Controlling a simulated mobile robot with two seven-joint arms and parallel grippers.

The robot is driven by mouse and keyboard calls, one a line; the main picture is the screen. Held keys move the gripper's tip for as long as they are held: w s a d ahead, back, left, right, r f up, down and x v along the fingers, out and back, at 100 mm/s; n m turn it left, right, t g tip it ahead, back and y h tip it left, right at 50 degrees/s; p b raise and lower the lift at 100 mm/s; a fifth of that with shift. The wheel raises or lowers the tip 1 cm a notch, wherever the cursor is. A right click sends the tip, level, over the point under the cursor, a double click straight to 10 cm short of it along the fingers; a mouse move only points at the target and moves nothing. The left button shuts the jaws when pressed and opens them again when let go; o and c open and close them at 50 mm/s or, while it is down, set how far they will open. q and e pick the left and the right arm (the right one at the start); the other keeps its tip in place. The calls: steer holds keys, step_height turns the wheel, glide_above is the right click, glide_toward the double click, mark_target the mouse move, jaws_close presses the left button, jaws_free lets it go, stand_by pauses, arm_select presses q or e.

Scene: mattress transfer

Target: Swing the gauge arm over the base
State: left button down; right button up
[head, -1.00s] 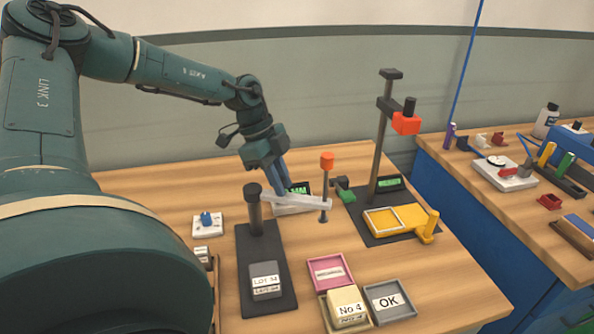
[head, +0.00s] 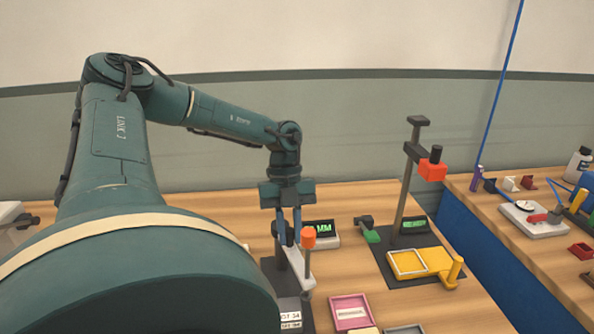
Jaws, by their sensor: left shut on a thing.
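The gauge arm is a pale grey bar (head: 300,262) that runs from beside a dark post (head: 278,231) toward the viewer, above the dark base (head: 268,265). A grey block labelled LOT 34 (head: 290,317) sits on the base, partly cut off by the lower picture edge. My left arm hides the base's left side. My right gripper is out of view.
A small green-lit display (head: 322,232) stands just behind the plunger. To the right is a tall stand (head: 405,185) with an orange head and a yellow fixture (head: 435,263). A pink tray (head: 350,312) lies right of the base. A second bench is at far right.

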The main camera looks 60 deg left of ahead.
arm_select(q)
steer(key=shift+s+a+m+g+y, duration=0.15)
steer(key=shift+s+m+g, duration=0.2)
steer(key=shift+m, duration=0.35)
steer(key=shift+s+a+m+g+y, duration=0.15)
steer(key=shift+s+m, duration=0.25)
steer(key=shift+m, duration=0.3)
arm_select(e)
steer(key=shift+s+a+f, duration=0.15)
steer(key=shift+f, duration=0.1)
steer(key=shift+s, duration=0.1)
arm_select(q)
steer(key=c, duration=1.3)
jaws_free()
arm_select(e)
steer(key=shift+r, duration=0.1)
arm_select(q)
steer(key=b+v, duration=0.1)
steer(key=v, duration=1.2)
steer(key=shift+r+b, duration=0.1)
steer(key=shift+b, duration=0.2)
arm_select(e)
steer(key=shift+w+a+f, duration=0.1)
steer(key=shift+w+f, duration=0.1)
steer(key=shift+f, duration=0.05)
